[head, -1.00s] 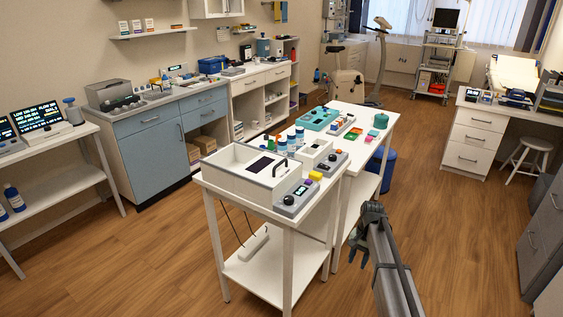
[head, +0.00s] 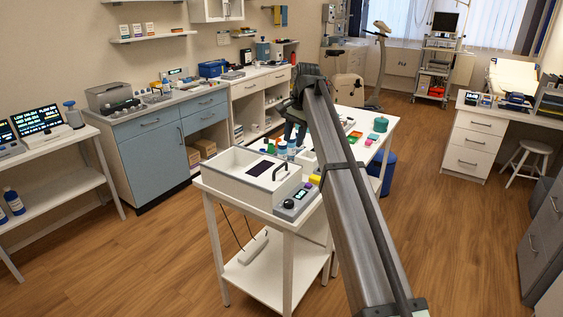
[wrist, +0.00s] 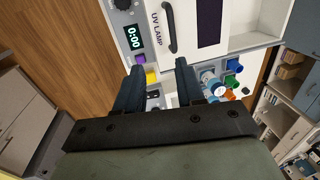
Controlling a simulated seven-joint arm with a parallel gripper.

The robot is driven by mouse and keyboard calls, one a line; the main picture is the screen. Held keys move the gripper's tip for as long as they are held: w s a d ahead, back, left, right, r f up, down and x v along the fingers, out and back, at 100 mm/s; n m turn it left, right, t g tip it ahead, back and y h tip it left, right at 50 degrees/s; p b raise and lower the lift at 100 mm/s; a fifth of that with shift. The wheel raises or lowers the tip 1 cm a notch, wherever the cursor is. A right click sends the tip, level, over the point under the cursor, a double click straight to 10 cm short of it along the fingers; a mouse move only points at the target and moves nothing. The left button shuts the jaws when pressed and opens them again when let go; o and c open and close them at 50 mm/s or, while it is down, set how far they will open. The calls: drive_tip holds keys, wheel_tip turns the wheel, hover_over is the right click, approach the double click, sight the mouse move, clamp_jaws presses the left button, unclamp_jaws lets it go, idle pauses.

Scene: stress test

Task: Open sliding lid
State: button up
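The white box (head: 240,184) stands on the near end of the white bench. Its lid (wrist: 237,14) is white, with a dark window (head: 260,168) and a black bar handle (head: 281,171). In the wrist view the handle (wrist: 172,32) lies beside the words UV LAMP, ahead of my fingers. My gripper (wrist: 160,66) is open and empty, its two dark fingers apart and short of the handle. In the head view my gripper (head: 294,138) hangs over the bench beyond the box, near the bottles.
A grey control unit (head: 296,201) with a knob and a display adjoins the box. Blue-capped bottles (wrist: 214,82) and a yellow block (wrist: 152,76) are close to my fingers. The floor (head: 450,230) on the right is clear.

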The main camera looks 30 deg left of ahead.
sight(280, 166)
drive_tip(key=a+f, duration=0.1)
drive_tip(key=f, duration=0.2)
drive_tip(key=a+f, duration=0.1)
drive_tip(key=f, duration=0.2)
drive_tip(key=s+a+f, duration=0.1)
drive_tip(key=a+f, duration=0.1)
drive_tip(key=f, duration=0.2)
drive_tip(key=shift+a, duration=0.1)
idle(0.3)
drive_tip(key=shift+c, duration=0.5)
clamp_jaws()
